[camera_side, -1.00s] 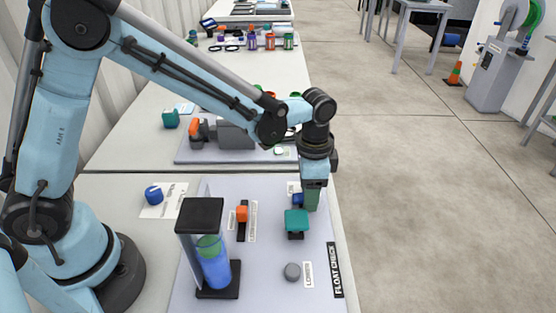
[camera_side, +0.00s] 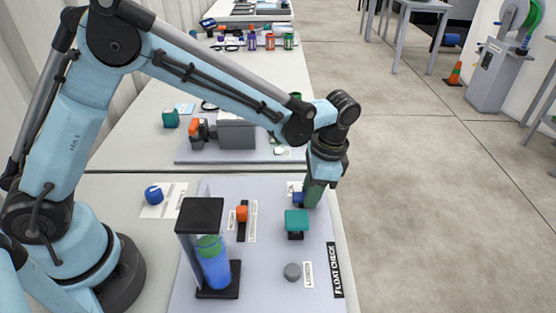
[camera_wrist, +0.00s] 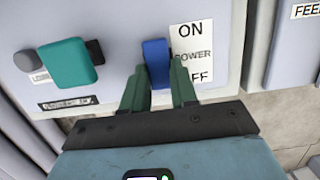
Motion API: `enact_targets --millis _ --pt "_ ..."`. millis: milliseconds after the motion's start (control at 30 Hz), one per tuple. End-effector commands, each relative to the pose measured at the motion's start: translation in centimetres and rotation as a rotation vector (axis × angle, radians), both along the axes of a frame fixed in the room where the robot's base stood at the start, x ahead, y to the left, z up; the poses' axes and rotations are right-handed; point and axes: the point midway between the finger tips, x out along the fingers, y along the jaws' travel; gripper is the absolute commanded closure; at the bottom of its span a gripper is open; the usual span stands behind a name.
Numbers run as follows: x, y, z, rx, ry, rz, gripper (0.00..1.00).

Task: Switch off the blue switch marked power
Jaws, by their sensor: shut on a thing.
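The blue switch (camera_wrist: 157,62) stands beside a white label (camera_wrist: 193,55) reading ON, POWER and a partly hidden OFF in the wrist view. My gripper (camera_wrist: 160,78) has its two green fingers on either side of the blue switch, shut on it. In the side view the blue switch (camera_side: 298,197) shows only in part, at the far right of the grey panel (camera_side: 265,270). My gripper (camera_side: 311,195) reaches down to it there, tilted, with the wrist leaning to the right.
A teal block-shaped control (camera_side: 296,221) stands close in front of the switch. A grey knob (camera_side: 292,271), an orange slider (camera_side: 242,213) and a clear column with blue liquid (camera_side: 214,268) share the panel. The panel's right side is near the table edge.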

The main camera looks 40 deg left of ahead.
Motion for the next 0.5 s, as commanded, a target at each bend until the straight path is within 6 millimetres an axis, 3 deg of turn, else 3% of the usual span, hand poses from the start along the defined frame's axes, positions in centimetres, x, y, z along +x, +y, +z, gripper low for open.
enact_targets --millis 367,400,500 --pt "0.06 -0.04 0.0 0.026 0.025 0.001 1.0" --pt "0.06 -0.04 0.0 0.026 0.025 0.001 0.71" --pt "0.06 -0.04 0.0 0.026 0.024 0.001 0.56"
